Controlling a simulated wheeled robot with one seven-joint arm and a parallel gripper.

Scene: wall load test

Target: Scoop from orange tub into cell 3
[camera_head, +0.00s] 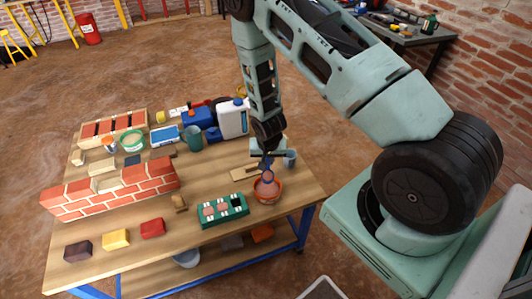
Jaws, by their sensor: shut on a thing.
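The orange tub (267,197) stands near the right end of the workbench. My gripper (267,158) is above the tub, pointing down, and is shut on a blue scoop (267,172). The scoop's lower end is in or just over the tub's mouth; whether it touches the contents is too small to tell. A green tray with cells (224,217) lies just left of the tub. Its left and middle cells show pinkish material, and its right cell looks dark. No cell numbers can be read.
A grey-blue cup (290,159) stands close right of my gripper. A small brick wall (112,193) stands on the left of the workbench (205,237). A white jug (233,119), a blue can (197,118) and a teal cup (192,139) stand toward the back.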

